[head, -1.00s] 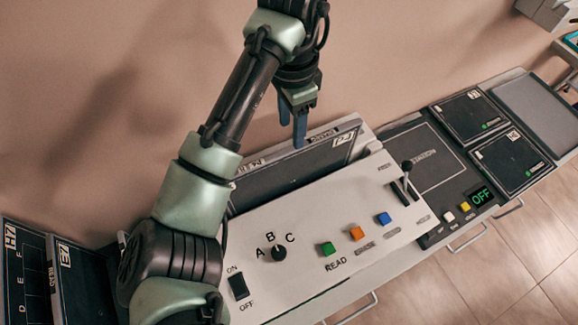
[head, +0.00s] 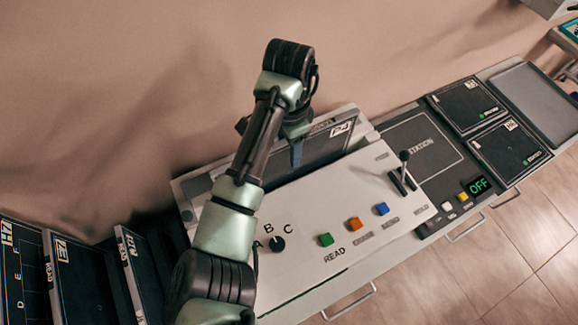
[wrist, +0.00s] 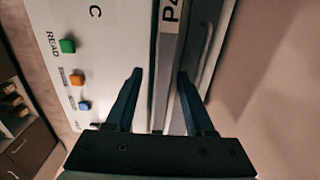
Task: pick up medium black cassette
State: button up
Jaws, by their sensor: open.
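A black cassette (head: 325,148) stands in the slot behind the white control panel, against the wall. Its top edge carries a white label that seems to read P4. In the wrist view the label edge of the cassette (wrist: 168,50) runs away between my fingers. My gripper (head: 296,152) is over this cassette, fingers pointing down. In the wrist view my gripper (wrist: 160,74) is open, one finger on each side of the edge. I cannot tell whether either finger touches it. My arm hides part of the cassette in the head view.
The white panel (head: 310,205) has coloured buttons, a selector knob and an upright lever (head: 404,160). More dark cassettes (head: 80,275) stand in a rack at lower left. Two flat black cassettes (head: 510,150) lie at right, beside a grey tray (head: 537,98). A display (head: 478,185) reads OFF.

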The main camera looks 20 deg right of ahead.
grip_shut()
jog(key=shift+w+r, duration=0.1)
jog(key=shift+r, duration=0.05)
dwell(1.2)
